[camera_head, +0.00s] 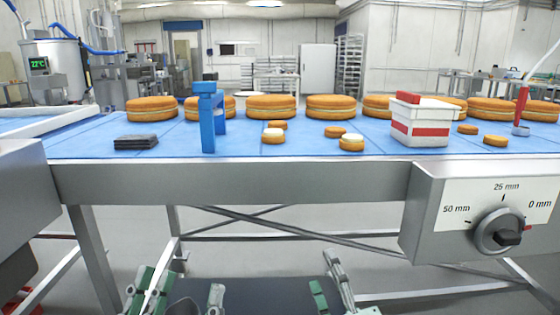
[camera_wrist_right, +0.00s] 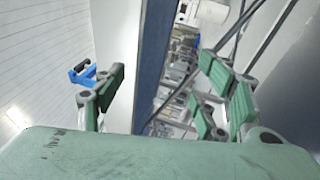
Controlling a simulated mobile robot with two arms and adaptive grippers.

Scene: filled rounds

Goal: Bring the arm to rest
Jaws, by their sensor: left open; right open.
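My left gripper (camera_head: 178,293) is at the bottom of the head view, below and in front of the table. Its two green-padded fingers stand well apart, with nothing between them. My right gripper (camera_head: 331,288) is also low in front of the table, to the right of the left one. Its fingers are apart and empty. They also show in the right wrist view (camera_wrist_right: 163,92), spread with a clear gap. Both grippers are apart from the table and everything on it. Much of both arms is out of frame.
A blue-topped table (camera_head: 300,148) carries several filled rounds (camera_head: 272,107), smaller rounds (camera_head: 273,136), a blue stand (camera_head: 208,130), a dark stack (camera_head: 136,142) and a white-red box (camera_head: 418,120). A dial box (camera_head: 445,235) juts from its front right. The floor below is open between frame bars.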

